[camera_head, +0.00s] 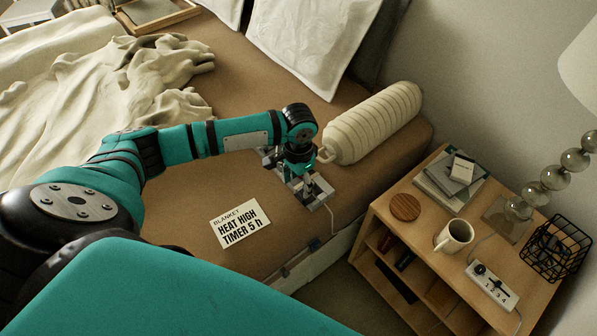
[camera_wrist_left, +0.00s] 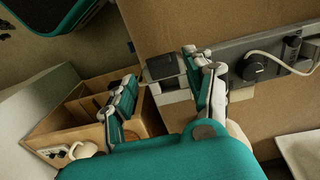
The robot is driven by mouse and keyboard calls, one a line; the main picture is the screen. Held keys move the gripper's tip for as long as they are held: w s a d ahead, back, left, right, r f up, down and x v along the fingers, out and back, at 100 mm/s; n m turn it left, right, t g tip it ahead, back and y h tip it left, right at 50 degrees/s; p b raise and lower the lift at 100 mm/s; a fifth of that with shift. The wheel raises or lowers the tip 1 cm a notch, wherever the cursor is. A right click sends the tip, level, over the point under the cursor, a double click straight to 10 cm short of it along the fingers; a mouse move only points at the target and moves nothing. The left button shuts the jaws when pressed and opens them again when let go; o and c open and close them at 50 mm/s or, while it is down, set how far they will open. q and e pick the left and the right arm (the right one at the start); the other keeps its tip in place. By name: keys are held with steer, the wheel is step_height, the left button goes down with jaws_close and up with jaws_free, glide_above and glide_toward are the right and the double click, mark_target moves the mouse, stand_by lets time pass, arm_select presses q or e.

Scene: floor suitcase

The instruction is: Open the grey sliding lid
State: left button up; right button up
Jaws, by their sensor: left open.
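My left gripper (camera_head: 307,190) is low over the brown bed surface near its right edge. In the left wrist view the same gripper (camera_wrist_left: 166,74) is open, its two fingers apart on either side of a small dark grey plate (camera_wrist_left: 160,66). This plate looks like the grey sliding lid; a pale block shows just below it. I cannot tell whether a finger touches it. In the head view the gripper hides the plate. My right gripper is not in view.
A grey strip with black plugs (camera_wrist_left: 252,68) and a pale cord runs beside the plate. A ribbed bolster (camera_head: 375,122) lies just beyond the gripper. A wooden nightstand (camera_head: 385,205) with a mug (camera_head: 453,236) stands at right. A printed card (camera_head: 247,222) lies on the bed.

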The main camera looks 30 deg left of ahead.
arm_select(q)
step_height(320, 180, up, 5)
steer(key=shift+r, duration=0.2)
stand_by(0.5)
